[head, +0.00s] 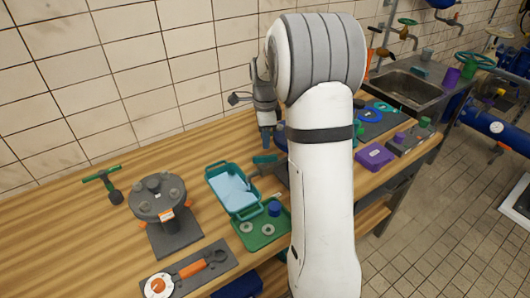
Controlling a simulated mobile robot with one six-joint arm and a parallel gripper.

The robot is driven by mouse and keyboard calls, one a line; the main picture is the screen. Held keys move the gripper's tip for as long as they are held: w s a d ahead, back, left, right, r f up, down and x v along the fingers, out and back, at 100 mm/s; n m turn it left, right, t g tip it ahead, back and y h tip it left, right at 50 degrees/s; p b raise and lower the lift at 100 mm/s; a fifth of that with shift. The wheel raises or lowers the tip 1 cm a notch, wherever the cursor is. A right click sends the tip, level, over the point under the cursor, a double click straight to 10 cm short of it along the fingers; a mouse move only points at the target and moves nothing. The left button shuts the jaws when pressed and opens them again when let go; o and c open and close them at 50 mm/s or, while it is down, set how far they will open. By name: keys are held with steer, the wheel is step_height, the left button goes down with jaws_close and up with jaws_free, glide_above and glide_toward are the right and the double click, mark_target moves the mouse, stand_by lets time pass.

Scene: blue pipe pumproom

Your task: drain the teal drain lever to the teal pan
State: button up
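The teal pan (209,178) is a rectangular tray with handles on the bench, and a flat light-blue surface shows inside it. A small teal lever-like part (264,158) is just right of the pan's far end, beside a dark block; it looks like the drain lever, partly hidden by my arm. My gripper (267,141) points down above and behind this teal part, with bluish fingertips. A gap between gripper and lever cannot be judged. The fingers are too small to tell open from shut.
A grey flanged fitting (158,202) and green T-handle (101,178) stand left. A green parts tray (245,236) and a grey mat with an orange-handled tool (190,271) lie in front. A purple box (375,157) and sink (405,88) are right.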

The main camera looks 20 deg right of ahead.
mark_target(265, 156)
step_height(265, 156, down, 7)
steer(key=shift+r+p, duration=0.1)
steer(key=shift+p, duration=0.5)
steer(key=shift+c, duration=0.5)
jaws_close()
